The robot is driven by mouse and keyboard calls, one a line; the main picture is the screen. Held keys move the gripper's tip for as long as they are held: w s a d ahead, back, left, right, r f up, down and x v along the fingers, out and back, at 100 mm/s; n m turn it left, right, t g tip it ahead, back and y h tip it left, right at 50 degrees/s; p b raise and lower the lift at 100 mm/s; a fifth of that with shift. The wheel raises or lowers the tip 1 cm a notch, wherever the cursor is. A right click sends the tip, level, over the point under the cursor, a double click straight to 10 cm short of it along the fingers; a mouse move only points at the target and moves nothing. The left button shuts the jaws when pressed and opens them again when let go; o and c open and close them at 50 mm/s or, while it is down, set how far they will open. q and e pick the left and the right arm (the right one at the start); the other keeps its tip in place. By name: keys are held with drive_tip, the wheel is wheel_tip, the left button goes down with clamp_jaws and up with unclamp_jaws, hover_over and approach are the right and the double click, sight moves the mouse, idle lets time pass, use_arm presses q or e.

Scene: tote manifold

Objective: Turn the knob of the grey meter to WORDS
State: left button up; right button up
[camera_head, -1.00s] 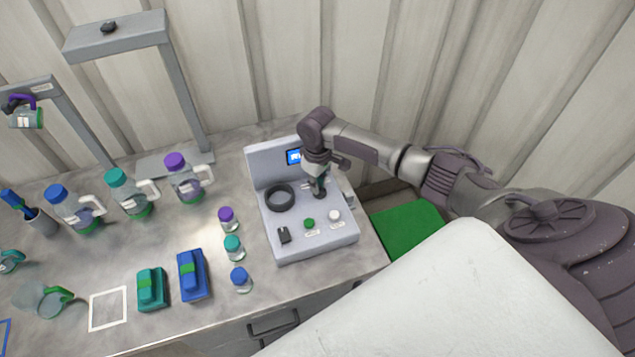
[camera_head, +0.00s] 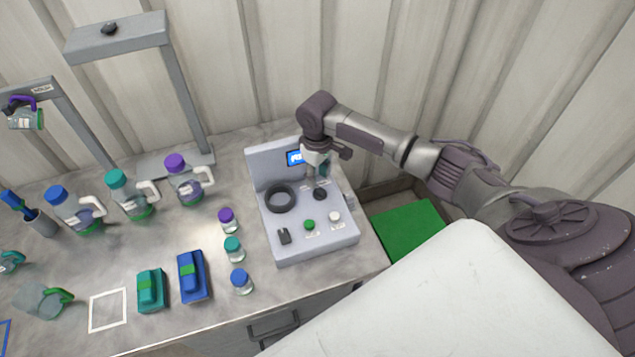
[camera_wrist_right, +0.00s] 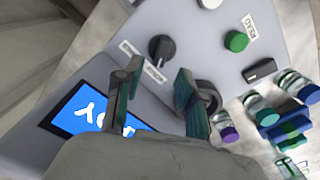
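The grey meter (camera_head: 270,165) stands on the bench, with a blue screen (camera_head: 293,158) on its upright back. Its round black knob (camera_head: 320,193) sits on the sloped face, with small white labels beside it. My right gripper (camera_head: 314,180) is above and just behind the knob. In the right wrist view the knob (camera_wrist_right: 161,48) shows clear beyond the fingertips, and my right gripper (camera_wrist_right: 158,85) is open with nothing between its fingers. The screen (camera_wrist_right: 88,110) is partly hidden by the gripper there, and its text cannot be fully read. My left gripper is not in view.
The meter also bears a dark ring (camera_head: 280,198), a green button (camera_head: 309,225), a white button (camera_head: 335,216) and a black switch (camera_head: 284,236). Small capped vials, including a purple one (camera_head: 228,220), stand left of it. A green-bottomed bin (camera_head: 408,230) lies to the right.

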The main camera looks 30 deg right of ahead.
sight(318, 187)
wheel_tip(318, 187, up, 8)
drive_tip(key=shift+f, duration=0.15)
idle(0.6)
